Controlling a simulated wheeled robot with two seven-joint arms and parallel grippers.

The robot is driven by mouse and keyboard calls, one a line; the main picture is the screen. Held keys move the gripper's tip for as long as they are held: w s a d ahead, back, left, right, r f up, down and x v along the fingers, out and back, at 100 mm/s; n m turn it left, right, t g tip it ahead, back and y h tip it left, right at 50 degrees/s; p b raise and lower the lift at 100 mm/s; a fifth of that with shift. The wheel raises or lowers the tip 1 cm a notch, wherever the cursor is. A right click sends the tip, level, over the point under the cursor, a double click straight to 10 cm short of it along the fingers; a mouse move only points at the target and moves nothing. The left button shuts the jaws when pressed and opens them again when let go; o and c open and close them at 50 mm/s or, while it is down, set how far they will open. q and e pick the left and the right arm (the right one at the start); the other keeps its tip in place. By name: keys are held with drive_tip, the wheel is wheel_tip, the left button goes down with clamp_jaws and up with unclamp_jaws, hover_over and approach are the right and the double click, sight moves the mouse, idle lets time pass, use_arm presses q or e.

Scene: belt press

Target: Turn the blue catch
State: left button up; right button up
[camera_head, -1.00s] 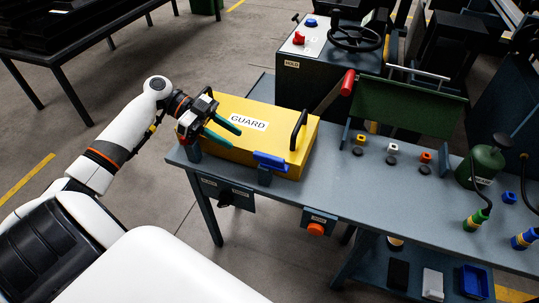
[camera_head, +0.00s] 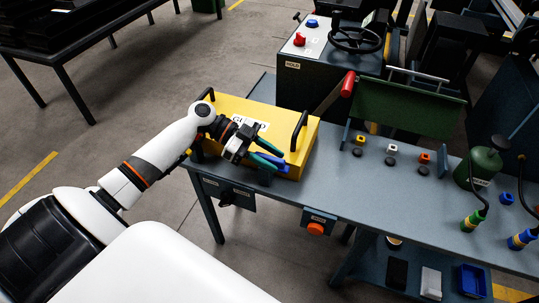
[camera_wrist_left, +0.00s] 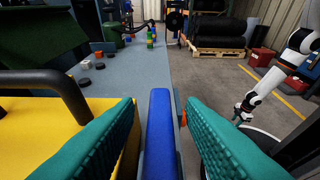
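The blue catch (camera_wrist_left: 160,130) is a long bar seen end-on in the left wrist view, at the front edge of the yellow guard (camera_head: 228,105). In the head view the catch (camera_head: 282,167) is partly hidden by my left gripper (camera_head: 271,156). In the left wrist view my left gripper (camera_wrist_left: 160,140) is open, with one teal finger on each side of the catch and a gap on both sides. My right gripper (camera_wrist_left: 241,115) shows small in the left wrist view, away from the bench; its opening is unclear.
A black handle (camera_head: 298,130) stands on the guard. A red-tipped lever (camera_head: 348,84) and a green panel (camera_head: 408,105) stand behind it. Small coloured blocks (camera_head: 392,149) and a green canister (camera_head: 480,165) are farther right. An orange button (camera_head: 316,228) is on the bench front.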

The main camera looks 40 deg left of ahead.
use_arm(q)
clamp_jaws()
